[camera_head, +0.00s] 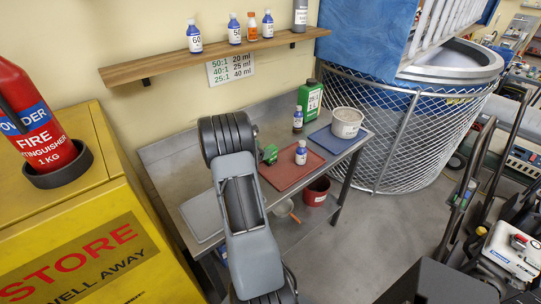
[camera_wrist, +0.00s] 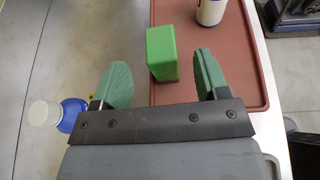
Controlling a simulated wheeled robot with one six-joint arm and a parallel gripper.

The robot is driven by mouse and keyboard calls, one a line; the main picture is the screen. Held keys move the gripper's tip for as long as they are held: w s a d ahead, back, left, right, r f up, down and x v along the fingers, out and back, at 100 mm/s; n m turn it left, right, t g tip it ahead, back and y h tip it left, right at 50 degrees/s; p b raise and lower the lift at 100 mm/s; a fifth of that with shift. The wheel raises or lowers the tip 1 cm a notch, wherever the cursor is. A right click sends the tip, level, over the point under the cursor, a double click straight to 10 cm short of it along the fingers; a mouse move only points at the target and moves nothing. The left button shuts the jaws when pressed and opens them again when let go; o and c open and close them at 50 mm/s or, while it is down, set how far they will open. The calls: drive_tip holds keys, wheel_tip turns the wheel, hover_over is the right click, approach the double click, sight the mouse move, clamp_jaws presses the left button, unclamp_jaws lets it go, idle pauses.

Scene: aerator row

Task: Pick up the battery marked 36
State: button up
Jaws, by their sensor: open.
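A bright green block (camera_wrist: 162,53) with a dark lower end stands at the edge of the red-brown tray in the wrist view. No number is legible on it, so I cannot confirm that it is the battery marked 36. My gripper (camera_wrist: 161,72) is open, with one green finger left and one right of the block. Gaps show on both sides, and nothing is held. In the head view my gripper (camera_head: 268,155) is small and partly hidden behind my arm, over the left part of the red-brown tray (camera_head: 283,178); the block cannot be told apart there.
A blue-and-white bottle (camera_head: 301,152) stands on the tray. Another bottle (camera_head: 297,119), a green jug (camera_head: 310,97) and a white tub (camera_head: 347,122) on a blue tray (camera_head: 328,143) stand behind. A white-capped blue bottle (camera_wrist: 72,114) is close beside my left finger.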

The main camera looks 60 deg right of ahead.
sight(271, 147)
drive_tip(key=shift+p+x, duration=1)
drive_tip(key=shift+x, duration=1.8)
drive_tip(key=shift+r, duration=0.1)
drive_tip(key=c, duration=1.2)
